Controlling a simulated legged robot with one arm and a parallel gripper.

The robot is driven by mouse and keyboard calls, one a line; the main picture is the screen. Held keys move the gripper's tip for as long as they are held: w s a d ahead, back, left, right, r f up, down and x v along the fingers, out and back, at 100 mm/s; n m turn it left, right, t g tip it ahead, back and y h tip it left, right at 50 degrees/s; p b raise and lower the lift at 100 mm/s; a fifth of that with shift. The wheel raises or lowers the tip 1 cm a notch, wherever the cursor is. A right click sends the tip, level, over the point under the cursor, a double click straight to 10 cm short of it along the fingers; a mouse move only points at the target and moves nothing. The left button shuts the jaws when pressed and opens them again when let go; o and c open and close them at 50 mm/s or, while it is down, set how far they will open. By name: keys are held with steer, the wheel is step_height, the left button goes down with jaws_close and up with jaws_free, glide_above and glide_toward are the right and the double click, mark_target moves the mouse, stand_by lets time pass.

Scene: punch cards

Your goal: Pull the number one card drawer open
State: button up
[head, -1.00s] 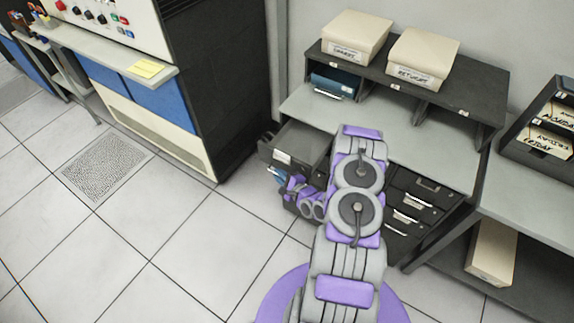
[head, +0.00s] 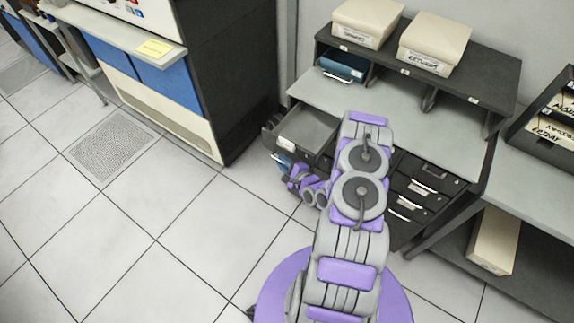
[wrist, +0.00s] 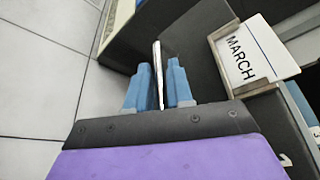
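A dark card drawer (head: 300,135) stands pulled out at the upper left of the desk's drawers in the head view, with a pale label on its front. My gripper (head: 281,164) is just below that label, its blue fingertips small there and its number hard to read. In the wrist view, the two blue fingers of my gripper (wrist: 161,85) stand on either side of a thin silver handle (wrist: 159,75). A dark gap shows between the handle and the right finger. A white card (wrist: 252,52) reading MARCH is to the right of the fingers.
More shut drawers (head: 425,185) with silver handles are right of my arm. Two cream boxes (head: 366,20) stand on the desk's shelf. A dark cabinet (head: 235,80) is close on the left. The tiled floor (head: 170,250) in front is clear.

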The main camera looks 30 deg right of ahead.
steer(key=p+v, duration=0.1)
steer(key=v, duration=1.6)
steer(key=shift+d+p, duration=0.15)
steer(key=shift+p, duration=0.15)
steer(key=shift+s, duration=0.1)
